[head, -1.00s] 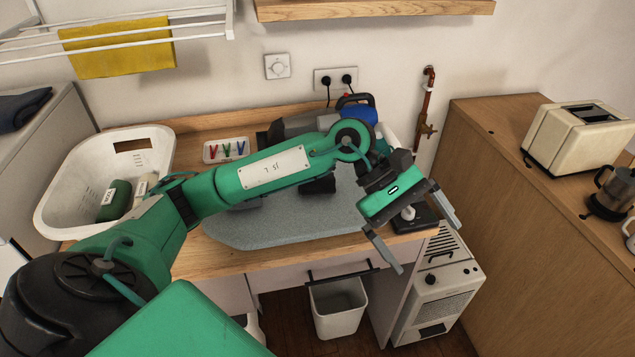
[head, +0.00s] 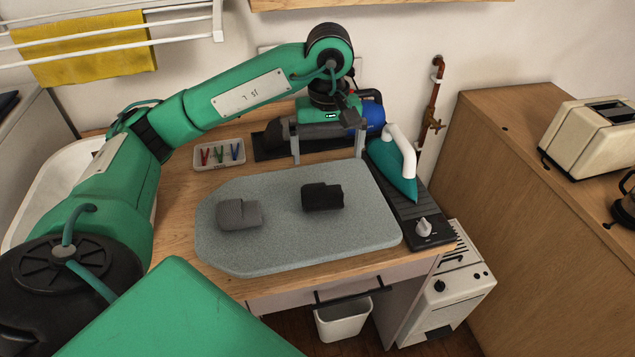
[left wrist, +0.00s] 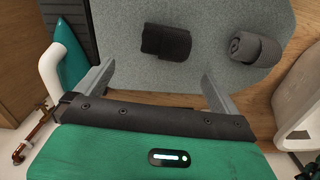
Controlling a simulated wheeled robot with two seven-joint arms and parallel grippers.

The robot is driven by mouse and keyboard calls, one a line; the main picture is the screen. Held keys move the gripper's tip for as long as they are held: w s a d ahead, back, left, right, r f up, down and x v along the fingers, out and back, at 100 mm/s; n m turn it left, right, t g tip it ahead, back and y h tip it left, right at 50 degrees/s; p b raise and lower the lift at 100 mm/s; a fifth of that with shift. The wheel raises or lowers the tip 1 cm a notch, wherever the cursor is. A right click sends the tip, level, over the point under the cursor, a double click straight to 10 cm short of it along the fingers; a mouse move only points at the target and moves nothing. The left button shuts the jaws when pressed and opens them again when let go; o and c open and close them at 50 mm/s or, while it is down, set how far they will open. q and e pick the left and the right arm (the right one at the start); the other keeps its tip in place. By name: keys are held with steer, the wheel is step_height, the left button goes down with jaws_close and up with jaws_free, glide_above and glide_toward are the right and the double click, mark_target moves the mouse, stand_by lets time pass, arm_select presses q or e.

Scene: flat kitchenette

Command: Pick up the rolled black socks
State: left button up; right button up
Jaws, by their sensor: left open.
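The rolled black socks (head: 322,196) lie on the grey ironing pad (head: 280,252), right of its middle. My right gripper is not in view.
An iron (head: 393,168) stands on a black rest at the pad's right. A tray of coloured pegs (head: 219,154) lies at the back left. A white basket (head: 50,190) is partly behind my arm. The pad's front half is clear.

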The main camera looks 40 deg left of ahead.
mark_target(323, 188)
arm_select(q)
step_height(323, 188, down, 7)
steer(key=shift+s+a+f+p, duration=0.1)
steer(key=shift+f+p, duration=0.05)
steer(key=shift+p, duration=0.7)
steer(key=shift+f, duration=0.5)
steer(key=f, duration=0.1)
steer(key=f+p, duration=0.1)
steer(key=f, duration=0.1)
steer(key=f+p, duration=0.1)
steer(key=shift+s+a+f, duration=0.2)
steer(key=shift+s+f, duration=0.05)
steer(key=shift+f, duration=0.25)
steer(key=shift+c, duration=0.4)
steer(key=c, duration=0.9)
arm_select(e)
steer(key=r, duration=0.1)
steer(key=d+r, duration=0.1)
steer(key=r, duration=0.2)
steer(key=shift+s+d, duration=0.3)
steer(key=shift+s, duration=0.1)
